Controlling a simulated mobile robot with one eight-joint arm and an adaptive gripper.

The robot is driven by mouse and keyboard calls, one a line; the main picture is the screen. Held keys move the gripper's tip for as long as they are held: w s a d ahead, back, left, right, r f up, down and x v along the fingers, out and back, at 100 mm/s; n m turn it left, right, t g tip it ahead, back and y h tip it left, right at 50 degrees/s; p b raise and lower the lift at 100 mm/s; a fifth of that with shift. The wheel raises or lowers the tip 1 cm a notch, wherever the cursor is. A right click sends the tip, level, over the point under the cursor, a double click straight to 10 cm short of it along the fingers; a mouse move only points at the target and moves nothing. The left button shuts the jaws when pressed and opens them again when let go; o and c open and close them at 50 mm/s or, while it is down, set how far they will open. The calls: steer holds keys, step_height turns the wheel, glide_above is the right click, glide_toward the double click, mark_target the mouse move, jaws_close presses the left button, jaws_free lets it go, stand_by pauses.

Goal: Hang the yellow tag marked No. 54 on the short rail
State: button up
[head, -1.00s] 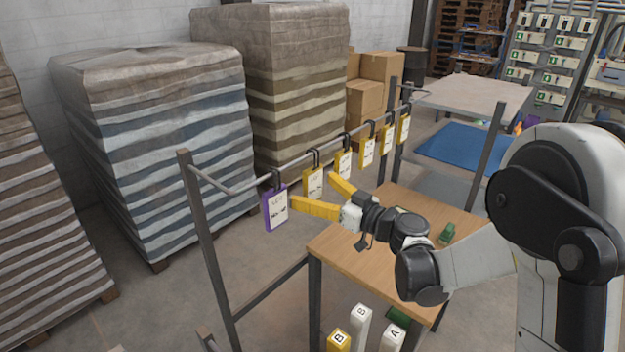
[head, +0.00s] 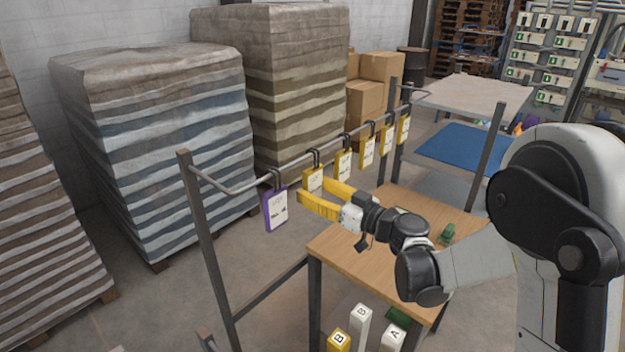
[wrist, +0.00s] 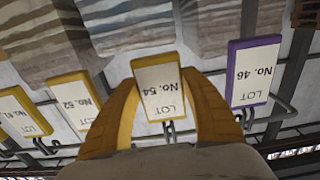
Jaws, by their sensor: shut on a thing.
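The yellow tag marked No. 54 (wrist: 160,88) is between the two yellow fingers of my gripper (head: 315,190), which is shut on its side edges. In the head view the tag (head: 313,178) is partly hidden by the fingers. Its dark hook still appears to be on the long rail (head: 300,157), between the purple tag and the other yellow tags. The purple tag (head: 275,209), marked No. 46 in the wrist view (wrist: 251,72), hangs beside it. I cannot make out a separate short rail for certain.
More yellow tags hang along the rail, including No. 52 (wrist: 76,98). A dark post (head: 208,250) holds the rail's near end. A wooden table (head: 345,241) stands below my arm. Wrapped pallet stacks (head: 160,140) stand behind the rail.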

steer(key=shift+r, duration=0.15)
steer(key=shift+r+p, duration=0.9)
steer(key=shift+r, duration=0.4)
steer(key=b+v, duration=0.1)
steer(key=v, duration=0.9)
steer(key=shift+f, duration=0.1)
